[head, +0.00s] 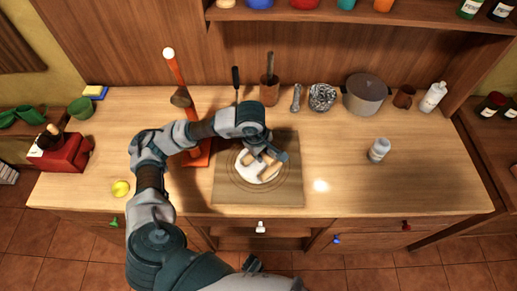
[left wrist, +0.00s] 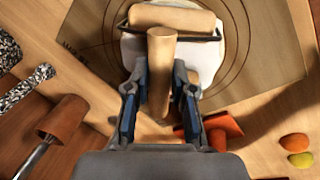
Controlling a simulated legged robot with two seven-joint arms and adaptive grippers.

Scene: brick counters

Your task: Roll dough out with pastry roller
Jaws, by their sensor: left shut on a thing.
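The pastry roller (left wrist: 172,18) has a wooden cylinder, a dark frame and a thick wooden handle. My left gripper (left wrist: 160,100) is shut on its handle in the left wrist view. In the head view my left gripper (head: 266,152) is over the dough. The white dough (head: 246,172) lies flat on the brown pastry mat (head: 230,193), inside its printed circles. The roller's cylinder (head: 270,172) is over the dough; I cannot tell whether it presses on it. The gripper and arm hide part of the dough. My right gripper does not show.
A red stand (head: 196,158) with a tall post is left of the mat. A mortar (head: 269,92), a steel pot (head: 366,93) and a jar (head: 379,149) stand on the counter. A yellow lemon (head: 121,188) lies front left.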

